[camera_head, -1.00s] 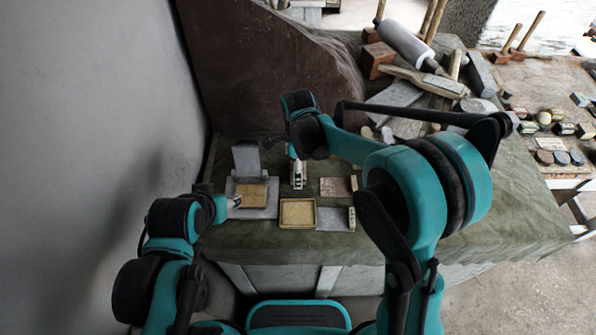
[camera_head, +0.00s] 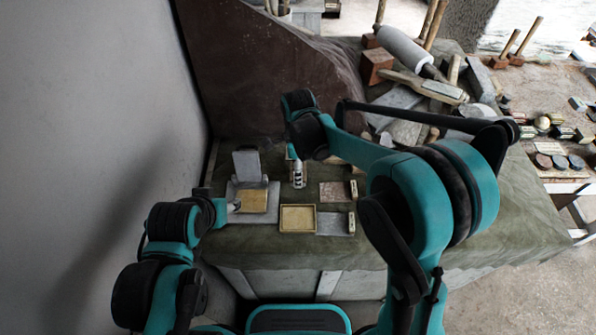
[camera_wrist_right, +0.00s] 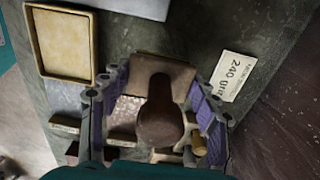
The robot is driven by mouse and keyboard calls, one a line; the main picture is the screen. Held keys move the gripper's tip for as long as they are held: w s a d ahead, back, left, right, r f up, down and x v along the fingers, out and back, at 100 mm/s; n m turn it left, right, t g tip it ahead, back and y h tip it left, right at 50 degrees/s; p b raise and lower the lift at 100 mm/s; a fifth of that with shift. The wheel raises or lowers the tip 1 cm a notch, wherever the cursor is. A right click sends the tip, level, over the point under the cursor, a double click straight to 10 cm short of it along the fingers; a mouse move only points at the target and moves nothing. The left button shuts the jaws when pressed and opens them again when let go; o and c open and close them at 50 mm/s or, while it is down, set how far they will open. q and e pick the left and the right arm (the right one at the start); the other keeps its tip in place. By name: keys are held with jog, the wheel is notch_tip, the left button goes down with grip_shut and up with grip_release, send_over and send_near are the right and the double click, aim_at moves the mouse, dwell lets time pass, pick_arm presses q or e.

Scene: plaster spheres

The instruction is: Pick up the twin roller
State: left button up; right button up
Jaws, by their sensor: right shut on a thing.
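In the right wrist view my right gripper (camera_wrist_right: 160,100) is shut on a brown piece (camera_wrist_right: 162,122) with a flat rectangular end and a rounded knob. It sits between the purple-grey finger pads, and I take it for the twin roller. In the head view my right gripper (camera_head: 298,176) points down just behind the yellow-floored tray (camera_head: 297,205); what it holds is too small to make out there. My left gripper (camera_head: 236,206) is low at the left, by a pale plate with a tan square; its fingers are too small to read.
In the right wrist view the tray (camera_wrist_right: 33,45) lies upper left and a "240 grit" label (camera_wrist_right: 236,76) lies right. In the head view a brown-red slab (camera_head: 265,70) stands behind, a grey upright block (camera_head: 247,164) stands left, and a big roller (camera_head: 402,46) lies among clutter.

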notch_tip(320, 180, up, 2)
jog(key=shift+r+p, duration=0.15)
jog(key=shift+p, duration=0.2)
jog(key=s+d+r+p, duration=0.2)
jog(key=s+d+r, duration=0.4)
jog(key=d, duration=0.4)
jog(key=shift+r+p, duration=0.35)
jog(key=shift+p, duration=0.05)
jog(key=o, duration=0.7)
jog(key=c, duration=0.5)
